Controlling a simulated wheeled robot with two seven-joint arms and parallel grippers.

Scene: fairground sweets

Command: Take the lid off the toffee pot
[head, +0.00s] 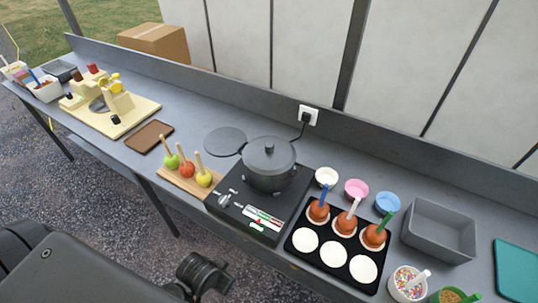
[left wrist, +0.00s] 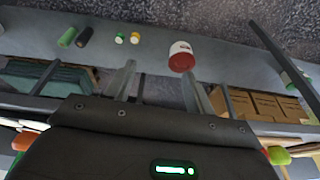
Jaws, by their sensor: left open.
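The dark grey toffee pot (head: 269,179) stands on a black hob (head: 238,208) on the counter in the head view. The pot's inside is hidden by the lid. My left gripper (left wrist: 159,70) shows in the left wrist view, with its two pale fingers apart and nothing between them. The pot does not show in that view. Neither gripper shows in the head view.
A dark flat disc (head: 225,141) lies on the counter behind the pot. Apples on sticks stand on a wooden board (head: 169,176) at left. A black tray (head: 306,261), small bowls and a grey bin (head: 419,242) are at right. The left wrist view shows a red-and-white tub (left wrist: 181,52).

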